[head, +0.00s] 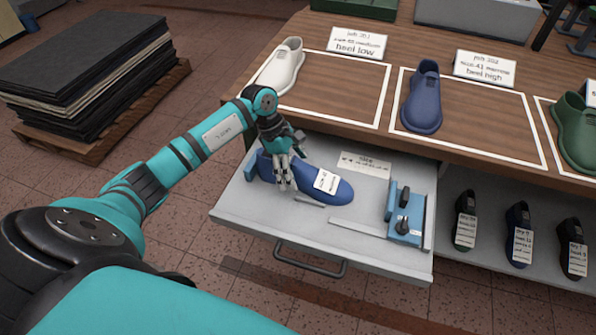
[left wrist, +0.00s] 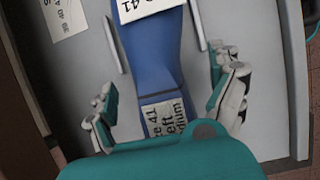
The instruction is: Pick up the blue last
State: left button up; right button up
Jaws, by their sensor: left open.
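A blue last (head: 307,178) with white labels lies in the open drawer (head: 250,211). In the left wrist view the blue last (left wrist: 155,62) runs up the picture between my fingers, with labels reading 41. My left gripper (head: 283,172) is open over the rear part of this last and hides some of it. In the left wrist view my left gripper (left wrist: 168,95) has one finger on each side of the last, with visible gaps. A second blue last (head: 423,98) stands on the tabletop beside a "heel high" card (head: 484,68). My right gripper is not in view.
The drawer also holds a blue clamp-like tool (head: 405,217), a flat metal strip (head: 360,229) and a card (head: 365,163). A white last (head: 280,67) and a green last (head: 575,130) stand on the tabletop. Dark labelled lasts (head: 519,232) stand on the lower shelf.

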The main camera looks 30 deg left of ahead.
pick_arm(q)
jog(key=shift+x, duration=1.1)
jog(key=c, duration=1.8)
jog(key=shift+w+r, duration=0.1)
jog(key=shift+c, duration=0.4)
jog(key=shift+r, duration=0.1)
